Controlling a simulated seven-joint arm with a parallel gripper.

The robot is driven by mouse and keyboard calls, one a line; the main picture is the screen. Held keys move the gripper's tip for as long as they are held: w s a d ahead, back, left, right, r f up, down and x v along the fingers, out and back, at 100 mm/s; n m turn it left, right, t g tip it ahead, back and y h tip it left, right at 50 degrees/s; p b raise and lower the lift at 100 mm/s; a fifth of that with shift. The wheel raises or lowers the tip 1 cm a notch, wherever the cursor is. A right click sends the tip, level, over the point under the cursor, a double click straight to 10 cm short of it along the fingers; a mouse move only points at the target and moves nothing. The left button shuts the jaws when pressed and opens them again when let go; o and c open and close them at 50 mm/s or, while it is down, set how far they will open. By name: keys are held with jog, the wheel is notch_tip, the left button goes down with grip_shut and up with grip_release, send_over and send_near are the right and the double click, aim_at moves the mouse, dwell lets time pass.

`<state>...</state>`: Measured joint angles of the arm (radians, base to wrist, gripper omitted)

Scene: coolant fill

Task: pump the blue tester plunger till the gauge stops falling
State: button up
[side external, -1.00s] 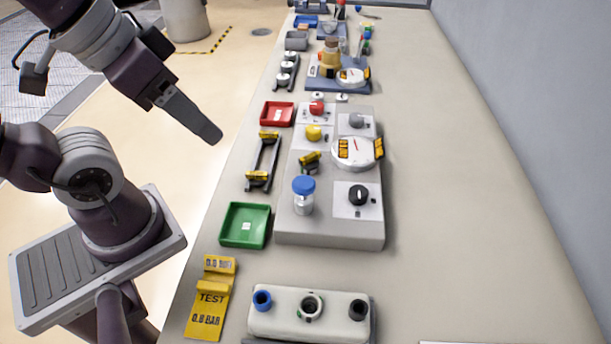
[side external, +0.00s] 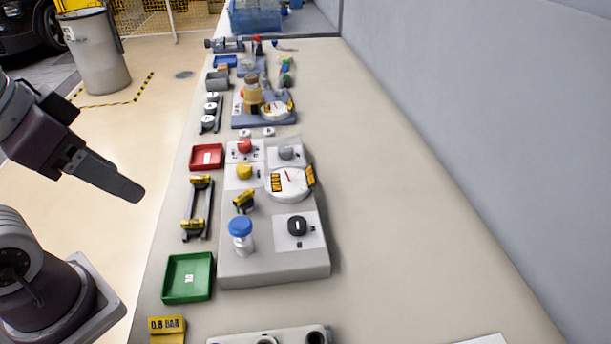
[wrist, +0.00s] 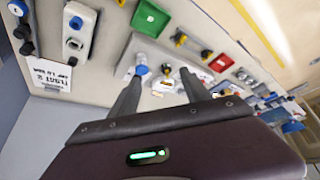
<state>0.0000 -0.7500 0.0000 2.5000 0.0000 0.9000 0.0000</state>
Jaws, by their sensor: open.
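The blue-capped plunger (side external: 240,228) stands upright on a clear cylinder at the near left of the grey panel (side external: 270,270). Its blue cap also shows in the wrist view (wrist: 141,70), just beyond my fingers. The round white gauge (side external: 289,190) with a red needle and yellow tags sits farther back on the panel; its reading is too small to tell. My gripper (wrist: 160,88) is open and empty, its two fingers apart. In the side external view my gripper (side external: 138,193) hangs left of the bench edge, apart from the plunger.
A green tray (side external: 188,277) and a black rack with yellow clips (side external: 197,208) lie left of the panel. A red tray (side external: 206,157) is behind. Red (side external: 244,147) and yellow knobs (side external: 244,171) stand on the panel. The bench right of it is clear.

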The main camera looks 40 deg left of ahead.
dwell(0.4)
jog(key=c, duration=0.3)
jog(key=shift+w+d+r+m, duration=0.1)
jog(key=shift+w+r+m, duration=0.15)
jog(key=shift+m, duration=0.35)
jog(key=c, duration=0.4)
jog(key=w+m, duration=0.1)
jog(key=m, duration=0.1)
jog(key=w+r+m+g, duration=0.1)
jog(key=m, duration=0.1)
jog(key=w+d+m, duration=0.1)
jog(key=m, duration=0.1)
jog(key=shift+w+d+r+m+g, duration=0.1)
jog(key=shift+r+m+g, duration=0.1)
jog(key=shift+m+g, duration=0.1)
grip_shut()
jog(key=w+d+m+g, duration=0.4)
jog(key=w+m, duration=0.5)
jog(key=m, duration=1)
jog(key=shift+w+d+f, duration=0.25)
jog(key=shift+d+f, duration=0.2)
jog(key=shift+d, duration=0.25)
